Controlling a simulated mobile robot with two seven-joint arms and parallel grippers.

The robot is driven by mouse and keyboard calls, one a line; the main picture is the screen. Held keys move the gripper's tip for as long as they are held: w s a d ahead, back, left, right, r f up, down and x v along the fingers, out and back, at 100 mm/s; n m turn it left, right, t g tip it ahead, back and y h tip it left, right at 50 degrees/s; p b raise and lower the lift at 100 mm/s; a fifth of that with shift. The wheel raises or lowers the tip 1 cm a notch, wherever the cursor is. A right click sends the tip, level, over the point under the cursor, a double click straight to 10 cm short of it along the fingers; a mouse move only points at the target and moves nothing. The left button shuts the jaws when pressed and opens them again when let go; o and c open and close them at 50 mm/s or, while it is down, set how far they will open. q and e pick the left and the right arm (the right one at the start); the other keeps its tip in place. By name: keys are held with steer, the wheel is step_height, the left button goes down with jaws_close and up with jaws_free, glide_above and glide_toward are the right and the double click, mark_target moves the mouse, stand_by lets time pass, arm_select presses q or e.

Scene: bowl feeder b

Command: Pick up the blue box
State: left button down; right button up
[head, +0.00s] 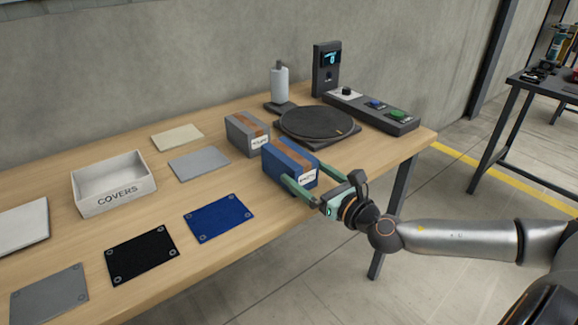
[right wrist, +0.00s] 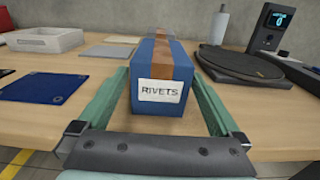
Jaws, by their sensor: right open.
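The blue box (head: 290,164) stands on the wooden table near its front edge, with a brown tape strip over its top and a white label. In the right wrist view the blue box (right wrist: 159,100) is straight ahead and its label reads RIVETS. My right gripper (head: 299,186) is open, with one green finger on each side of the box. In the right wrist view the fingers of my right gripper (right wrist: 160,98) flank the box, with a visible gap on the right side. The far finger is partly hidden in the head view. My left gripper is not in view.
A grey box (head: 243,138) stands just behind the blue box. A dark round turntable (head: 318,122) and a button panel (head: 385,115) are to the right. A white COVERS bin (head: 113,202) and a blue mat (head: 219,217) lie to the left.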

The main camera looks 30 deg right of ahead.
steer(key=shift+w+a+f, duration=0.1)
steer(key=shift+w+f, duration=0.05)
steer(key=shift+w, duration=0.85)
steer(key=shift+w+f, duration=0.1)
steer(key=shift+w, duration=1.45)
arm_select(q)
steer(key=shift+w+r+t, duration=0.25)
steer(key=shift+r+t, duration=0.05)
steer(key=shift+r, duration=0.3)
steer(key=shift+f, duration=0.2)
arm_select(e)
steer(key=shift+c, duration=0.2)
steer(key=shift+c, duration=0.9)
steer(key=c, duration=1.3)
steer(key=shift+r, duration=0.1)
jaws_close()
